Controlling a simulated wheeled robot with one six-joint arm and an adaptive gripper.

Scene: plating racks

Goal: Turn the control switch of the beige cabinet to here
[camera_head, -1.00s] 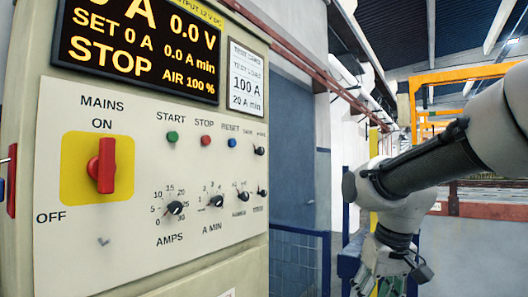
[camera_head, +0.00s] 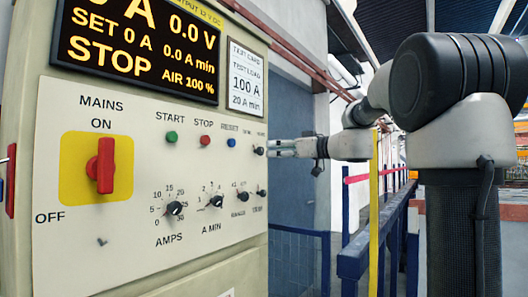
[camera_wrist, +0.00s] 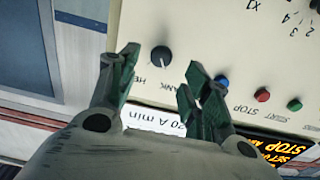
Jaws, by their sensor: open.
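The beige cabinet (camera_head: 75,240) fills the left of the head view. Its control switch (camera_head: 259,150) is a small black knob at the panel's upper right. In the wrist view the knob (camera_wrist: 161,56) shows upside down, with partly hidden labels reading "HE" and "ANK". Which label it points to is not clear. My gripper (camera_head: 279,148) is level with the knob, just right of it in the head view. In the wrist view my gripper (camera_wrist: 160,68) is open, its green-tipped fingers on either side of the knob and holding nothing. Whether they touch the panel I cannot tell.
The blue reset button (camera_head: 232,143) sits left of the knob, close to one finger in the wrist view. A red mains switch (camera_head: 102,166) is farther left. More black knobs (camera_head: 216,201) sit below. A blue railing (camera_head: 355,262) stands right of the cabinet.

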